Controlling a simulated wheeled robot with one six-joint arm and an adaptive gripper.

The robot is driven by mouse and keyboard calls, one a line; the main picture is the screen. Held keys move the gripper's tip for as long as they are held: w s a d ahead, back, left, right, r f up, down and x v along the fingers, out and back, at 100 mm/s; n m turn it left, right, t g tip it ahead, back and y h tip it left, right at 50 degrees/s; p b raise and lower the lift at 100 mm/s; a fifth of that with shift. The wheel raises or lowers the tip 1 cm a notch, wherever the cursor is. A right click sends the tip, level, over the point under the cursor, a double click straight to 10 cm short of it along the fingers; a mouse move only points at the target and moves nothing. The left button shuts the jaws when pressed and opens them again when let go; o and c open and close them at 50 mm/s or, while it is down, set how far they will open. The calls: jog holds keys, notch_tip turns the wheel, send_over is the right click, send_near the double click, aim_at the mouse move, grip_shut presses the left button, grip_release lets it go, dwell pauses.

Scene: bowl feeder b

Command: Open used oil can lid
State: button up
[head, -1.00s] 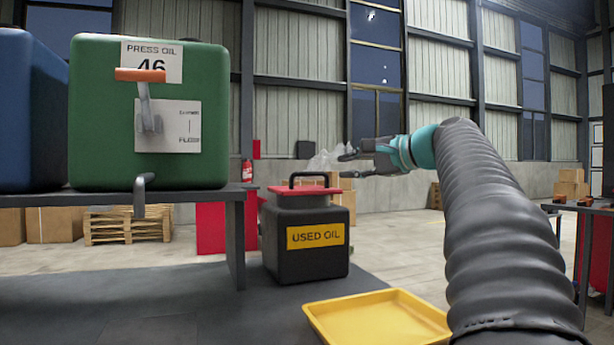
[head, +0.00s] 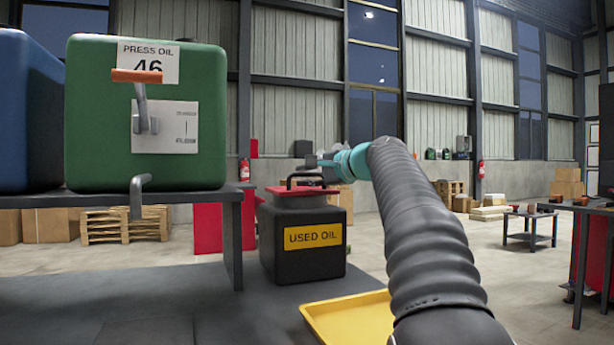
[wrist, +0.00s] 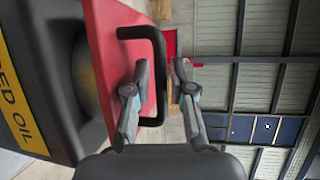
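The black used oil can (head: 280,255) with a yellow "USED OIL" label stands on the dark surface. Its red lid (head: 283,191) is down on top and carries a black loop handle (head: 290,179). My gripper (head: 316,168) is at the handle's right side in the head view. In the wrist view my gripper (wrist: 161,66) is open. The handle's long bar (wrist: 159,80) lies between the two fingers, one finger inside the loop and one outside, with a gap at the outer finger. The red lid (wrist: 103,45) is beside the inner finger.
A yellow tray (head: 350,320) lies right of the can, partly hidden by my arm. A green press oil container (head: 85,120) with an orange-handled tap stands on a raised shelf (head: 236,212) at the left.

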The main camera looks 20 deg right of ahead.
grip_shut()
